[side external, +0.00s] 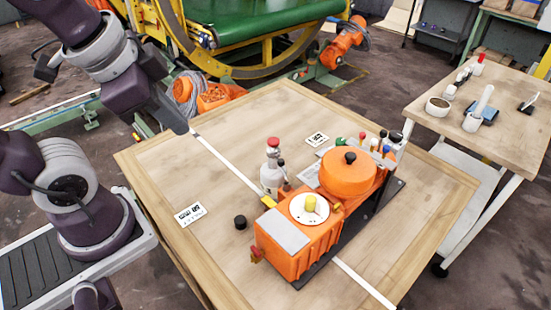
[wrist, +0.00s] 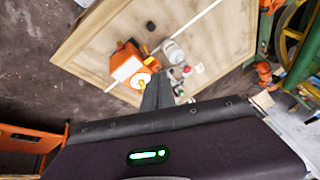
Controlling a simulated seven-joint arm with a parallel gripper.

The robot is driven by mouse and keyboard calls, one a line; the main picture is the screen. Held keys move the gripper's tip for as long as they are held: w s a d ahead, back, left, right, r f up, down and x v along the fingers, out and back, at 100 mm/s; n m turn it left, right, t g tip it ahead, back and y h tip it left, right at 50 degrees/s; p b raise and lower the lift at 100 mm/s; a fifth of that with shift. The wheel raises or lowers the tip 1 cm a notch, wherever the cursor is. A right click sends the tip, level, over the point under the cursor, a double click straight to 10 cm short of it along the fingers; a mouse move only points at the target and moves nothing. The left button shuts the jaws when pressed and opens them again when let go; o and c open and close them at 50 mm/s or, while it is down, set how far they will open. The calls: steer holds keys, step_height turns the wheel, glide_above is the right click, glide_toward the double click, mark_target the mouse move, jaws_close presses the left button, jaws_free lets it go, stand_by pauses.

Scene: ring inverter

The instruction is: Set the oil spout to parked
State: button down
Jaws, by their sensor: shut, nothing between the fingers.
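An orange machine (side external: 285,253) stands on the wooden table. It bears a white disc (side external: 300,215) with a yellow knob (side external: 311,203) and a round orange lid (side external: 345,178) with a black knob. A small yellow piece (side external: 268,202) sticks out at its left side, beside a white bottle (side external: 271,178) with a red cap. I cannot tell which part is the oil spout or how it is set. My gripper (side external: 184,128) is above the far left of the table, shut, empty and apart from the machine. In the wrist view, my gripper's fingers (wrist: 158,90) partly cover the machine (wrist: 126,62).
A black cap (side external: 240,222) and printed cards (side external: 190,214) lie on the table. Several small coloured-top items (side external: 375,143) stand behind the lid. A side table (side external: 500,110) with cups is at right. The table's left part is mostly clear.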

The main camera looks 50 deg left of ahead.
mark_target(279, 162)
steer(key=w+d+f+m+g, duration=0.1)
steer(key=w+f+m, duration=0.5)
steer(key=m, duration=0.8)
steer(key=w+f+m+g, duration=0.1)
steer(key=w+f+m, duration=0.5)
steer(key=m, duration=0.8)
steer(key=shift+w+d, duration=0.4)
steer(key=shift+w, duration=0.7)
steer(key=shift+f, duration=0.15)
steer(key=w+a+f, duration=0.1)
steer(key=w+f, duration=0.5)
steer(key=f, duration=0.3)
steer(key=shift+a+f, duration=0.3)
steer(key=shift+a, duration=0.05)
